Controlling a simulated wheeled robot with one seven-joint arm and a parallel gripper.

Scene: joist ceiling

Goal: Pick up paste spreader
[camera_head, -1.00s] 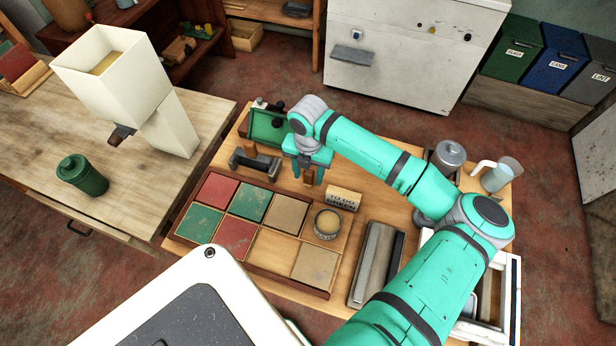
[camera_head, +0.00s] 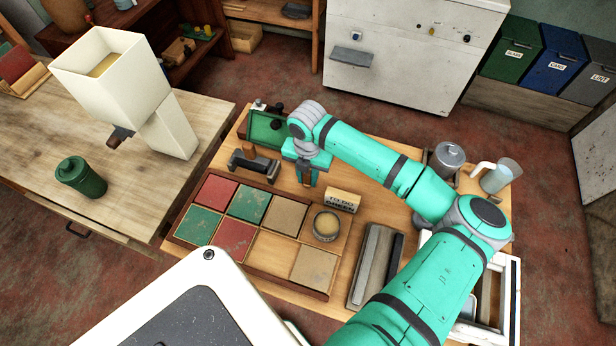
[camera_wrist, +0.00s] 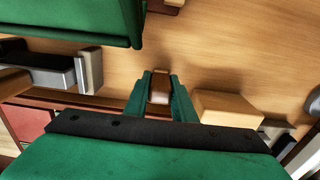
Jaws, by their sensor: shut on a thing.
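My gripper (camera_head: 306,176) is over the small wooden work table, between the green tray and the tile tray. In the wrist view, the fingers of my gripper (camera_wrist: 161,98) are shut on a small brown wooden piece (camera_wrist: 160,88), which looks like the handle of the paste spreader. A bit of brown wood also shows at the fingers in the head view. The rest of the spreader is hidden, and I cannot tell whether it touches the table.
A green tray (camera_head: 268,128) and a dark block tool (camera_head: 254,163) stand left of my gripper. A tile tray (camera_head: 232,262), a round tin (camera_head: 327,226) and a lettered block (camera_head: 342,201) are in front. A metal canister (camera_head: 447,160) and a clear jug (camera_head: 496,178) stand right.

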